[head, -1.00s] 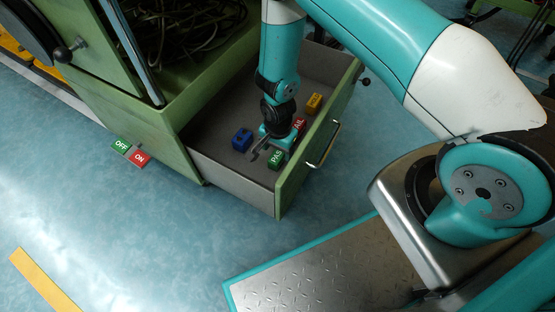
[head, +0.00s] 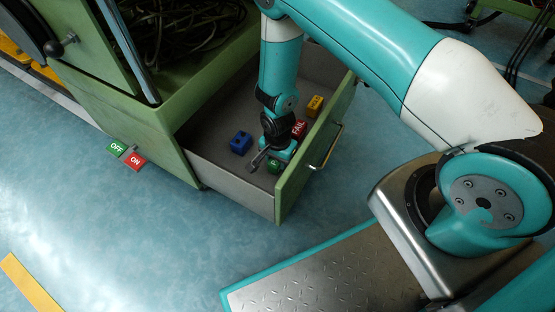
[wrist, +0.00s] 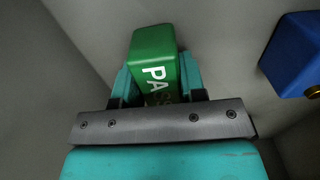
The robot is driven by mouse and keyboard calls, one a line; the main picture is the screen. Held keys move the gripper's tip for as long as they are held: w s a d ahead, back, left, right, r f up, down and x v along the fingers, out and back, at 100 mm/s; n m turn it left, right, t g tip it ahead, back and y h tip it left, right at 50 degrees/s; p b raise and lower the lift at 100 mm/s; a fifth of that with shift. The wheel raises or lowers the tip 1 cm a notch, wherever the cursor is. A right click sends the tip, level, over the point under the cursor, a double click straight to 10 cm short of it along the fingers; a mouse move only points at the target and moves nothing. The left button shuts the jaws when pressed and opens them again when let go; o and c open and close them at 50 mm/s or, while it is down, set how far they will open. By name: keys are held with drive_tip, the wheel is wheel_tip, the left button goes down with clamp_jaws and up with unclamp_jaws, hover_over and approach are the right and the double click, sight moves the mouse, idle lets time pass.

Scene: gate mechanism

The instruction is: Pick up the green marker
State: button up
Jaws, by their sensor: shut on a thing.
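The green marker (head: 273,166) is a block with white "PASS" lettering, inside the open drawer near its front panel. In the head view my gripper covers most of it. In the wrist view the green marker (wrist: 155,55) stands between the two teal fingers, its lettering partly hidden by the grey gripper bar. My gripper (head: 276,156) points down into the drawer and is shut on the marker; the wrist view also shows my gripper (wrist: 158,88). I cannot tell whether the marker touches the drawer floor.
The grey drawer (head: 228,172) has a green front panel (head: 292,182) with a handle (head: 327,147). A blue block (head: 240,142) lies left of my gripper. A red "FAIL" block (head: 299,128) and a yellow block (head: 315,105) lie behind it. Green cabinet walls stand at left.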

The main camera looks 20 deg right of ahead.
wheel_tip(320, 180, up, 40)
drive_tip(key=p, duration=2.7)
